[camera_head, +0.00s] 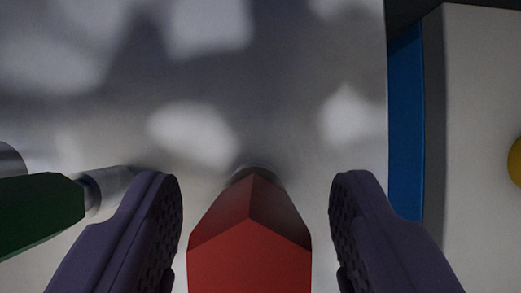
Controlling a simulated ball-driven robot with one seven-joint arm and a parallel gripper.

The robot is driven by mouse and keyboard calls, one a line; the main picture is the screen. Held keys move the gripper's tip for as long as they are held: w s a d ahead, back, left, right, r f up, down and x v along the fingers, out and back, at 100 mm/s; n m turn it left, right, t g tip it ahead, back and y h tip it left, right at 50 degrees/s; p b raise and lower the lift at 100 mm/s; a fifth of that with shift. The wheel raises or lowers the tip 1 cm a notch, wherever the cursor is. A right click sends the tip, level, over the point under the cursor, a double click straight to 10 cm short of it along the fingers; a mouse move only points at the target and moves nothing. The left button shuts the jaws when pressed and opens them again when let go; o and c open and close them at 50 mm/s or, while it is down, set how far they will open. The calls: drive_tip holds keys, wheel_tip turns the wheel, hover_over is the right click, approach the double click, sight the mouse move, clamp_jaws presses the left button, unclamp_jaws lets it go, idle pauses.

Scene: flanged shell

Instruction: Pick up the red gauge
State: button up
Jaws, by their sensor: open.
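The red gauge (250,238) is at the bottom centre of the head camera view. It has a faceted red body with a small grey metal end at its top, and its lower part is cut off by the picture edge. My gripper (256,190) is open, with one dark purple finger on each side of the red gauge. Gaps show between the gauge and both fingers, so neither is seen touching it.
A dark green faceted piece (38,212) with a grey metal tip lies left of my left finger. A blue strip (405,120) and a pale block (475,150) with a yellow round part (515,162) stand at the right. The grey surface (290,75) ahead is clear.

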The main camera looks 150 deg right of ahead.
sight(256, 175)
drive_tip(key=x, duration=0.3)
drive_tip(key=shift+r, duration=0.1)
clamp_jaws()
